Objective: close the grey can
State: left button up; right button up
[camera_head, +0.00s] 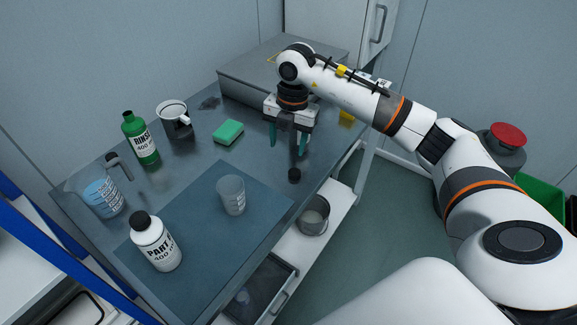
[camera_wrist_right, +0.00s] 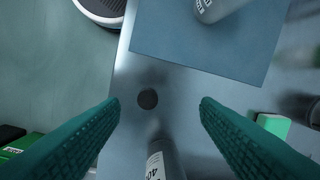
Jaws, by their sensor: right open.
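The grey can (camera_wrist_right: 165,162) shows in the right wrist view at the bottom edge, with a pale label and dark print. Its lower part is cut off. In the head view my right gripper largely hides it. A small round black cap (camera_head: 294,175) lies on the table near the front edge, apart from the can; it also shows in the right wrist view (camera_wrist_right: 148,99). My right gripper (camera_head: 288,149) points down above the table behind the cap. Its green fingers are apart with nothing gripped (camera_wrist_right: 160,101). My left gripper is not in view.
A grey case (camera_head: 245,88) stands behind my gripper.

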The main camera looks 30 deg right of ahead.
jog(key=shift+s+d+r+m+h, duration=0.1)
jog(key=shift+d+r+m+h, duration=0.15)
jog(key=shift+d, duration=0.35)
jog(key=shift+d+r+m+h, duration=0.15)
jog(key=shift+d+r+h, duration=0.1)
jog(key=shift+d, duration=0.3)
send_over(295, 173)
notch_tip(295, 173, down, 7)
jog(key=shift+r+p, duration=0.1)
jog(key=shift+p, duration=0.35)
